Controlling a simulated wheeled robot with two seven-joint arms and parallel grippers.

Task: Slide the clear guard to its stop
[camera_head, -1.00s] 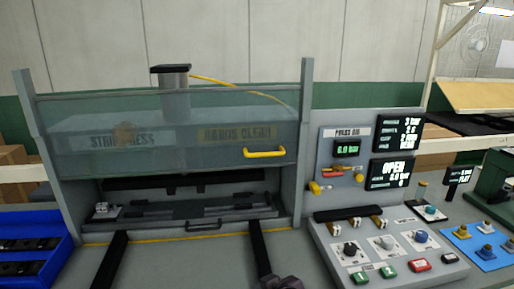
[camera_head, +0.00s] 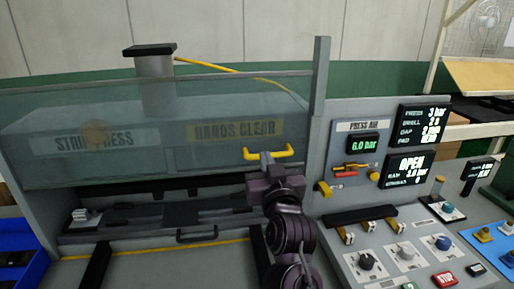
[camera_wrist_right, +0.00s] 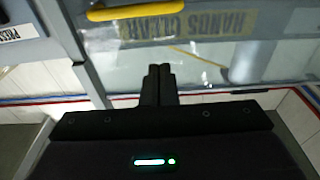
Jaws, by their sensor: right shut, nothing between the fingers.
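The clear guard (camera_head: 100,112) is a teal-tinted see-through panel across the front of the press, with an open gap below it. Its yellow handle (camera_head: 251,154) is at its lower right. My right gripper (camera_head: 266,158) overlaps the handle's right part in the head view. In the right wrist view its fingers (camera_wrist_right: 158,70) are together and empty, pointing towards the guard, and the handle (camera_wrist_right: 135,10) is at the top edge, apart from them in the picture. I cannot tell whether they touch the guard. My left gripper is out of view.
A grey upright (camera_head: 318,80) borders the guard's right side. A panel with screens and a control box (camera_head: 390,225) with knobs and buttons stand to the right. A black drawer handle (camera_head: 197,235) is below the gap. A blue bin (camera_head: 35,250) is at left.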

